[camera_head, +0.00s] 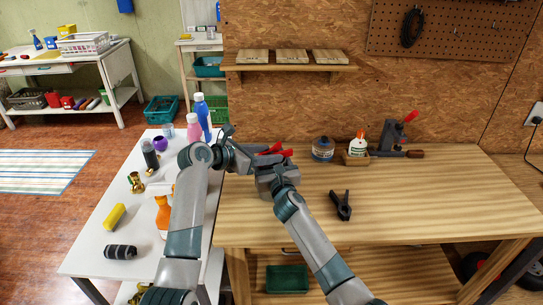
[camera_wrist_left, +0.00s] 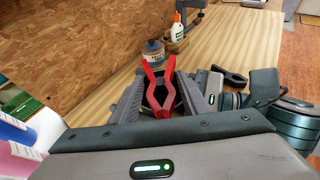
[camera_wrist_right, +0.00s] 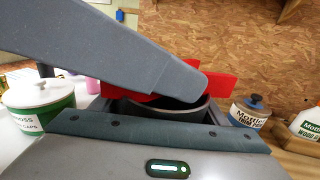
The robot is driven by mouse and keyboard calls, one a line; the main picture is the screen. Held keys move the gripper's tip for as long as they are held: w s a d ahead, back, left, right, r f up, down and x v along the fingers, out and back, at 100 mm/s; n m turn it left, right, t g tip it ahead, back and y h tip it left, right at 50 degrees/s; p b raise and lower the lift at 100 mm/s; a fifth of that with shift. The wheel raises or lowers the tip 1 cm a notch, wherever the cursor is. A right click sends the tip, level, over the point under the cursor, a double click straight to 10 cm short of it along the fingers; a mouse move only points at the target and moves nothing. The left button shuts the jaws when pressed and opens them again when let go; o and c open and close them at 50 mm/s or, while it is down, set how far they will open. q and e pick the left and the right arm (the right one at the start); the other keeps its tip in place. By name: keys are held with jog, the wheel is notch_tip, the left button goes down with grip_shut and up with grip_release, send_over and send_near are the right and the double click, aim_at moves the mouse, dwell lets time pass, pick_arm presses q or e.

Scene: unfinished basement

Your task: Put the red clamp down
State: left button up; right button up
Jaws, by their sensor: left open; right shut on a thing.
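The red clamp (camera_head: 273,151) is at the table's left end, among both grippers. In the left wrist view the clamp (camera_wrist_left: 157,90) is between the fingers of my left gripper (camera_wrist_left: 155,88), which is open around it. My right gripper (camera_wrist_right: 160,112) is shut on a round, dark container with a grey rim (camera_wrist_right: 175,112). The clamp (camera_wrist_right: 222,84) shows red behind and above that rim; whether it rests in or on the container is partly hidden. My left gripper's grey part crosses in front. In the head view my grippers (camera_head: 250,160) nearly meet.
The wooden workbench (camera_head: 430,200) holds a blue-labelled tin (camera_head: 322,149), a white glue bottle (camera_head: 358,143), a grey tool with a red handle (camera_head: 393,138) and a black clamp (camera_head: 341,205). Its front right is clear. A white table (camera_head: 90,265) with bottles stands left.

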pick_arm(q)
jog(key=shift+c, duration=0.2)
jog(key=c, duration=0.8)
jog(key=shift+c, duration=0.2)
notch_tip(320, 180, up, 10)
dwell(0.6)
